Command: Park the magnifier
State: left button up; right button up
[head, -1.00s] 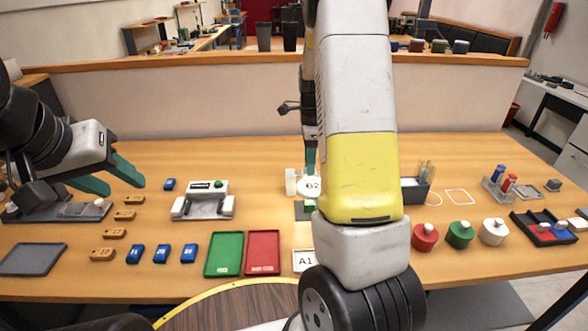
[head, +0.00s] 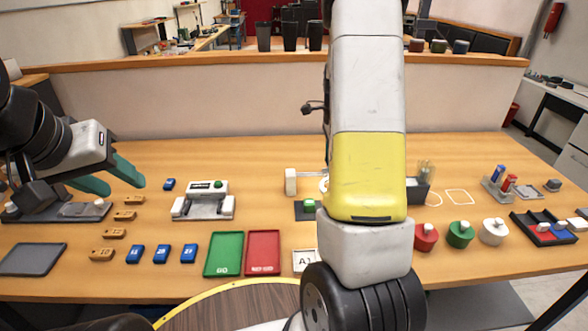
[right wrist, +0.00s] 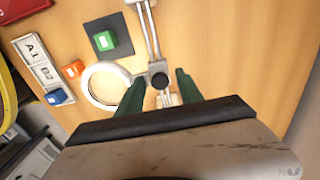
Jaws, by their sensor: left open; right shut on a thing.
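The magnifier has a pale post (head: 291,182), a thin arm and a white lens ring (head: 323,184), mostly hidden behind my right arm in the head view. In the right wrist view the ring (right wrist: 88,88) lies left of the fingers, over bare wood, with a metal arm (right wrist: 150,30) running up. My right gripper (right wrist: 160,79) is shut on the magnifier near its dark knob (right wrist: 159,81). A green block (head: 309,204) sits on a dark pad (right wrist: 94,26), clear of the ring. My left gripper (head: 118,182) is open and empty above the table's left side.
A white A1 tray (head: 304,261) lies in front of the pad, with an orange block (right wrist: 73,69) and blue block (right wrist: 57,96) near it. Green (head: 223,254) and red (head: 263,252) trays lie left. A pen box (head: 418,191) and knobbed pieces (head: 425,237) stand right.

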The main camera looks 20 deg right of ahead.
jog(key=shift+s+d+f, duration=0.25)
jog(key=shift+d, duration=0.35)
jog(key=shift+s+d+f, duration=0.25)
jog(key=shift+d+f, duration=0.05)
jog(key=shift+d, duration=0.35)
jog(key=shift+s+d+f, duration=0.25)
jog(key=shift+d, duration=0.35)
jog(key=o, duration=0.6)
jog(key=shift+w+d+r, duration=0.1)
jog(key=shift+w+r, duration=0.05)
jog(key=shift+r, duration=1.65)
jog(key=shift+w+d+r, duration=0.1)
jog(key=shift+r, duration=1.7)
